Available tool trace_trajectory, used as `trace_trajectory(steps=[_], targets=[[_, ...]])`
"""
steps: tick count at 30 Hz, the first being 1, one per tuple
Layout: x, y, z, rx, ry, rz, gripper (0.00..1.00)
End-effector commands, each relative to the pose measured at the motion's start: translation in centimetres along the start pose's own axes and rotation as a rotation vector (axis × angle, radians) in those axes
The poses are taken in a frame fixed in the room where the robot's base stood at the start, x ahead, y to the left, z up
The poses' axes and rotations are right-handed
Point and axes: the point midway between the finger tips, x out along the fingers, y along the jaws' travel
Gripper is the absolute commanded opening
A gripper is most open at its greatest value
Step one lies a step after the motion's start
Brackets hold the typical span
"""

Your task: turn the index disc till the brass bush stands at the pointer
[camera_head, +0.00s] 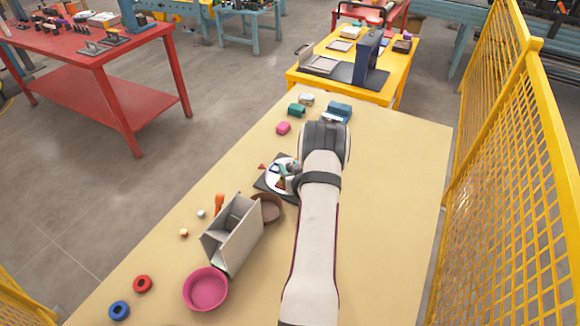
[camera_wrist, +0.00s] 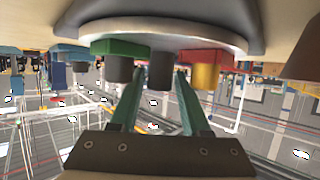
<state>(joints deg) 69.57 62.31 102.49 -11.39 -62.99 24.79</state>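The white index disc (camera_head: 272,178) lies on a dark base plate (camera_head: 262,186) mid-table, partly hidden by my arm. A small red pointer-like piece (camera_head: 263,166) shows at its left edge. In the wrist view, which looks upside down, the disc rim (camera_wrist: 160,30) is at the top. The brass bush (camera_wrist: 207,76) stands on it at the right, beside a red block. A dark grey post (camera_wrist: 161,70) is in the middle, and another grey bush (camera_wrist: 119,68) sits by a green block. My gripper (camera_wrist: 159,72) is open, its two teal fingers apart, with the dark post appearing between them; contact is unclear.
A grey upright box (camera_head: 233,235) and a brown bowl (camera_head: 267,208) stand close to the disc's near side. A pink bowl (camera_head: 205,289) and red (camera_head: 142,284) and blue (camera_head: 119,310) rings lie nearer. Small blocks lie beyond. The table's right side is clear, with yellow fencing (camera_head: 515,170) outside.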

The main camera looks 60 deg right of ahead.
Motion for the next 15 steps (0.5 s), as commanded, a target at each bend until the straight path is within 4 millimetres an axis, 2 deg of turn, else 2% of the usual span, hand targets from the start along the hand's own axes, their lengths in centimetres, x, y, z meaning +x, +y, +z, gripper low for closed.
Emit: trace_trajectory(steps=[1, 7, 15], targets=[[-0.01, 0.00, 0.00, 0.000, 0.000, 0.000, 0.36], [-0.02, -0.01, 0.00, 0.000, 0.000, 0.000, 0.00], [-0.03, -0.03, 0.00, -0.001, 0.000, -0.001, 0.00]])
